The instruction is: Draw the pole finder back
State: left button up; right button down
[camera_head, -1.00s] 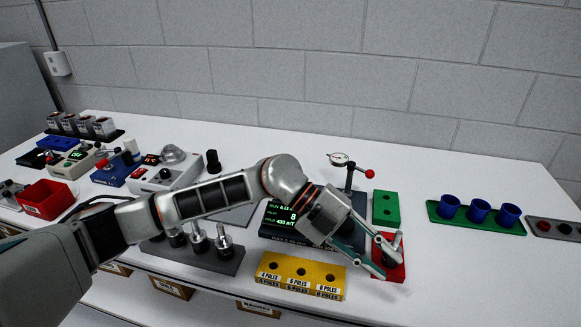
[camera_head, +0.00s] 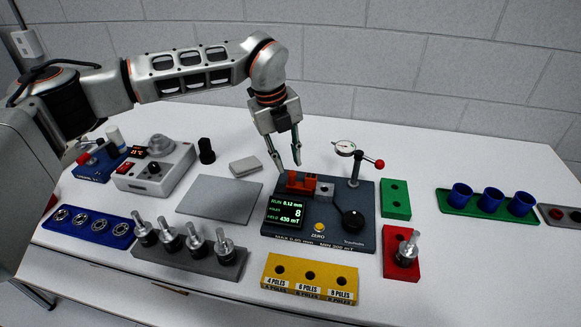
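The dark grey tester (camera_head: 342,238) stands right of centre, its green-lit display (camera_head: 287,212) showing 8 poles and 430 mT. On its deck are an orange-red cradle (camera_head: 301,187), a small grey block (camera_head: 325,191) and a black round knob (camera_head: 352,220). The grey block with the knob looks like the pole finder, but I cannot be sure. My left gripper (camera_head: 289,168) points down just above and behind the cradle, fingers apart, nothing visible between them. The cradle looks empty. My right gripper is not in view.
A red block (camera_head: 395,270) at right front holds a metal shafted part (camera_head: 407,250). A yellow pole-label block (camera_head: 310,278) lies in front, a grey rack of shafted parts (camera_head: 200,264) to the left.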

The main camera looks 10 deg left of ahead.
aim_at(291, 172)
pick_arm(q)
jog(key=shift+w+d+f, duration=0.1)
jog(key=shift+d+f, duration=0.05)
jog(key=shift+f, duration=0.8)
jog(key=shift+w+d+f, duration=0.1)
jog(key=shift+d+f, duration=0.05)
jog(key=shift+f, duration=0.8)
grip_shut()
jog(key=shift+a, duration=1.85)
jog(key=shift+w+d, duration=0.1)
grip_release()
jog(key=shift+a, duration=0.2)
jog(key=shift+d, duration=0.15)
jog(key=shift+r, duration=0.1)
